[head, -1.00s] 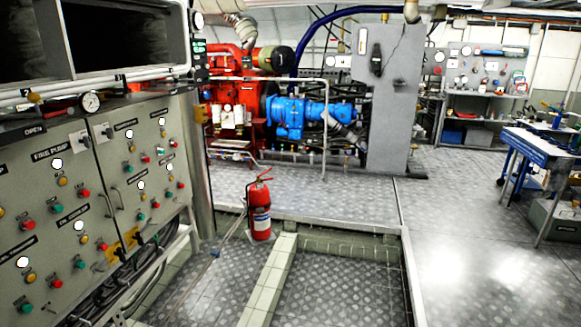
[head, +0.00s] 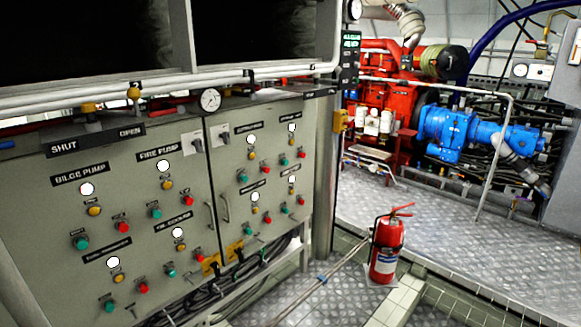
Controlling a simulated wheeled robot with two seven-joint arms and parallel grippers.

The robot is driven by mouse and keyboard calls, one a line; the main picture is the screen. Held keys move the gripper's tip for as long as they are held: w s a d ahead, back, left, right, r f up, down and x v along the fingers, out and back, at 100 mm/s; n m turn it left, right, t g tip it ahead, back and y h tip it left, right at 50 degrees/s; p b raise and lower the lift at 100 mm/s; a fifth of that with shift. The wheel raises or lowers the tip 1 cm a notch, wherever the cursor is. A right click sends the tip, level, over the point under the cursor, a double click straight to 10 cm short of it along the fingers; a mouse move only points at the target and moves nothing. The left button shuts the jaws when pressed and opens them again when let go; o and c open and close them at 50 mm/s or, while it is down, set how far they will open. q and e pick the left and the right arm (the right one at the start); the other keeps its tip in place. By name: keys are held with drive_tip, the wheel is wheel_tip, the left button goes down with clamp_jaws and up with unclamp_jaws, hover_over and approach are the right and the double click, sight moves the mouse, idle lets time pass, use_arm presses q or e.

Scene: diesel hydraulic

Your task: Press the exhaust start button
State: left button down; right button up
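A grey-green control panel (head: 130,202) fills the left of the head view. Its left door has a "BILGE PUMP" label (head: 80,175) and a "FIRE PUMP" label (head: 157,152). Below them are a lower-left label (head: 106,250) and a lower-right label (head: 173,222), both hard to read. Each group has a white lamp, a yellow light, a green button and a red button. The right door (head: 268,175) carries similar groups with labels too small to read. I cannot tell which button is the exhaust start. Neither of my grippers is in view.
A red fire extinguisher (head: 386,250) stands on the floor right of the panel. A thin rod or pipe (head: 318,283) runs along the floor beside it. A red and blue engine (head: 440,125) stands behind a railing. Pipes and a gauge (head: 210,100) run above the panel.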

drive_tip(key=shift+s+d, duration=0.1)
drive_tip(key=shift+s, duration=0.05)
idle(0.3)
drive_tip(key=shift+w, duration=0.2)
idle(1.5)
